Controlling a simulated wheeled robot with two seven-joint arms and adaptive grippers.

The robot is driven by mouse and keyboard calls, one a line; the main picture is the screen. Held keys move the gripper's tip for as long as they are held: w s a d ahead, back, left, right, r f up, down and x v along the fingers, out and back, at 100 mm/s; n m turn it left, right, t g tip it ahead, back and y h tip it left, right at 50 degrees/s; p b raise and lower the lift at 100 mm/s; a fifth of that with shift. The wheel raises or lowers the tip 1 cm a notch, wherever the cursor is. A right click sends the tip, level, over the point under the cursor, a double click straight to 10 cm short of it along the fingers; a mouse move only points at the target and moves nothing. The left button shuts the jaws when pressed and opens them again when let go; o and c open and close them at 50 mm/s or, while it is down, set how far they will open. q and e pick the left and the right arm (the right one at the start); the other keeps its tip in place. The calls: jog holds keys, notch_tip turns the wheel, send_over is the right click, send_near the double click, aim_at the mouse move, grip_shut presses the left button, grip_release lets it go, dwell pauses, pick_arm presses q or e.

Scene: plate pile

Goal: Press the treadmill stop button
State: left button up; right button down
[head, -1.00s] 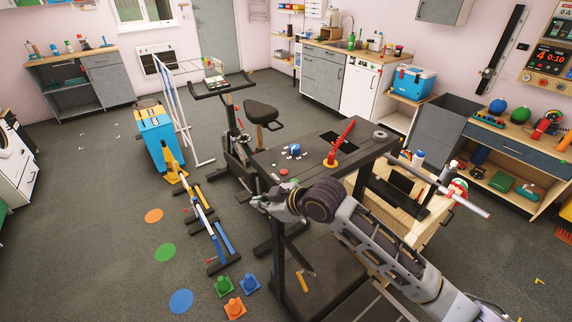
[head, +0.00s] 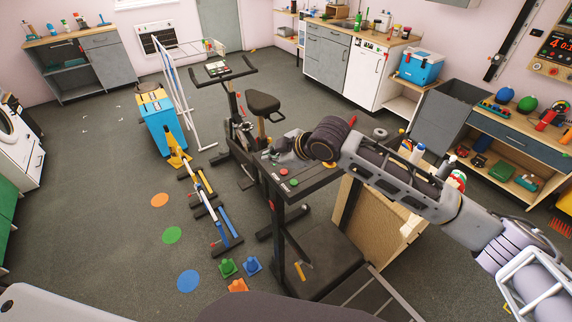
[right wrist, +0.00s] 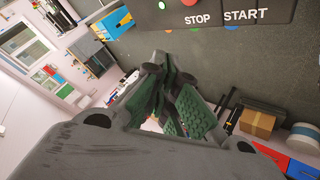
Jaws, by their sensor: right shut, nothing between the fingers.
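The treadmill's dark console (head: 322,176) is in the middle of the head view, with a red button (head: 283,171) and a green button (head: 294,182) near its left end. My right gripper (head: 268,155) is shut and empty, and it appears just above and beyond the red button. I cannot tell its height over the console. In the right wrist view the closed fingers (right wrist: 168,92) point away from the console. The STOP label (right wrist: 197,19) and START label (right wrist: 245,14) show at the top, with part of the red button (right wrist: 189,2) cut by the edge. My left gripper is not visible.
An exercise bike (head: 262,103) stands just behind the console. A wooden box (head: 372,228) stands at the treadmill's right. The floor at far left is mostly clear.

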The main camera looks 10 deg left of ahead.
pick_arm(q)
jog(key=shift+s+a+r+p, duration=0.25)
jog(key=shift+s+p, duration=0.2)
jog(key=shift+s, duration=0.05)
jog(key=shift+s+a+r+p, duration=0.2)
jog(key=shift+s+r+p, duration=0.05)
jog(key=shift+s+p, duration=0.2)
pick_arm(e)
jog(key=shift+h, duration=0.4)
jog(key=w+r, duration=0.1)
jog(key=w+d+r, duration=0.1)
jog(key=w+r, duration=0.1)
jog(key=shift+w+d+r, duration=0.15)
jog(key=shift+d+r, duration=0.1)
jog(key=shift+r, duration=0.1)
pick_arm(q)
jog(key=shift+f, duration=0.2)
pick_arm(e)
jog(key=shift+f, duration=0.2)
jog(key=b, duration=0.7)
send_over(282, 173)
jog(key=shift+f, duration=3.05)
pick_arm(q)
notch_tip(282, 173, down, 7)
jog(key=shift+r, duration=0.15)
pick_arm(e)
jog(key=shift+f, duration=1.2)
